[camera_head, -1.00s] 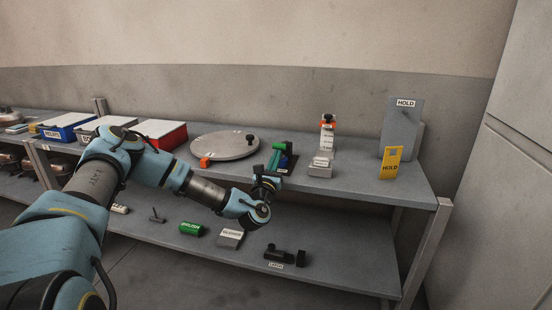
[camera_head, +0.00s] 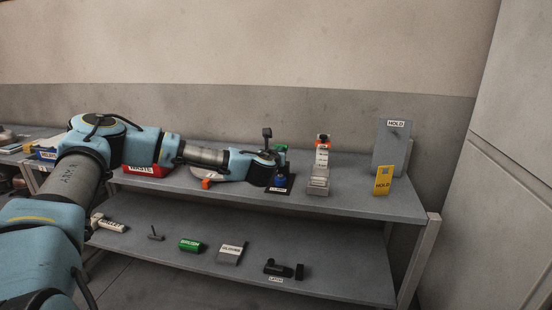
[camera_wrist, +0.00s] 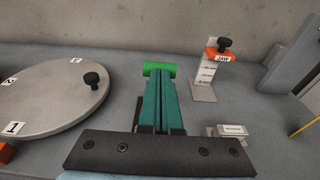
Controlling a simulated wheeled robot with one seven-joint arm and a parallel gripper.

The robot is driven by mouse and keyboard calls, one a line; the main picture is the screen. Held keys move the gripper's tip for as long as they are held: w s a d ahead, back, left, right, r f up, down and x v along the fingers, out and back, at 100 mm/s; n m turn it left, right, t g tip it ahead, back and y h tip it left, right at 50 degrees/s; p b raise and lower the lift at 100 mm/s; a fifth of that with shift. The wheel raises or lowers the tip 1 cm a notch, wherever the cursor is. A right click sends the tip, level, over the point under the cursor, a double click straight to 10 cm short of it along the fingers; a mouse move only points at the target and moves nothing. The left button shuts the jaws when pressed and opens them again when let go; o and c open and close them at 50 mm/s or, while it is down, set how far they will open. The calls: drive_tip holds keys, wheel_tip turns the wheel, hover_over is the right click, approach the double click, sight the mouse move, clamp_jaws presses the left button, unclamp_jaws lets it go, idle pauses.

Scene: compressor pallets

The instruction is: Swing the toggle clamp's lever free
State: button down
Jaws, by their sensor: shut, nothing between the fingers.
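The toggle clamp (camera_head: 281,182) stands on a dark base plate at the front of the upper shelf; its body is blue and my wrist covers part of it. Its green lever grip (camera_head: 282,148) shows just above my wrist. In the wrist view the green grip (camera_wrist: 159,69) lies crosswise just beyond the fingertips. My gripper (camera_wrist: 160,82) is shut, its teal fingers together with nothing between them. I cannot tell whether the tips touch the grip. In the head view the fingers are hidden behind my wrist.
A round grey plate (camera_wrist: 45,98) with a black knob lies to the left. A stand with an orange JAW top (camera_wrist: 218,55) is at right, with a small grey block (camera_wrist: 229,131) before it.

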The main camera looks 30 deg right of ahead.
drive_tip(key=shift+g+y, duration=0.3)
drive_tip(key=shift+w+d+r+b, duration=0.9)
drive_tip(key=shift+w+d+r, duration=0.1)
drive_tip(key=shift+w+d, duration=0.2)
drive_tip(key=shift+w+d+r+b, duration=0.9)
drive_tip(key=shift+w+d, duration=0.2)
drive_tip(key=shift+w, duration=0.15)
drive_tip(key=shift+r, duration=0.1)
drive_tip(key=shift+r, duration=0.1)
